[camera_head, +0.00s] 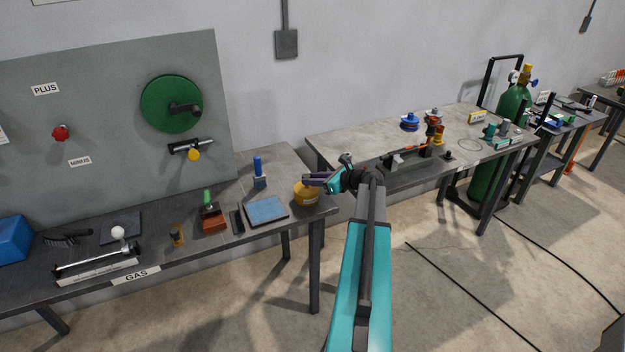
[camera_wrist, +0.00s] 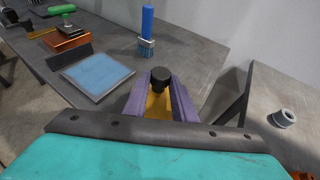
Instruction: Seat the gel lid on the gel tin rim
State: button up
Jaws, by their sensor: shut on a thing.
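The yellow-orange gel tin (camera_head: 306,197) stands near the right end of the left workbench. My gripper (camera_head: 306,181) is directly over the tin, its purple fingers reaching in from the right. In the wrist view my gripper (camera_wrist: 160,85) is shut on a black knob (camera_wrist: 160,76), which appears to belong to the gel lid. A yellow surface (camera_wrist: 157,108) shows between the fingers below the knob. The fingers hide most of the lid and the rim, so I cannot tell whether the lid touches the rim or sits level.
A blue pad on a tray (camera_head: 266,210) lies just left of the tin. A blue-handled brush (camera_head: 259,172) stands behind it. The bench's right edge is close to the tin, with a gap before the second bench (camera_head: 355,135).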

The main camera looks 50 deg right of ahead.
jog(key=shift+f, duration=0.1)
dwell(0.4)
jog(key=o, duration=1.2)
jog(key=shift+c, duration=0.2)
jog(key=shift+s, duration=0.1)
jog(key=b+v, duration=0.3)
jog(key=v, duration=1)
jog(key=shift+s, duration=0.3)
jog(key=shift+d, duration=0.1)
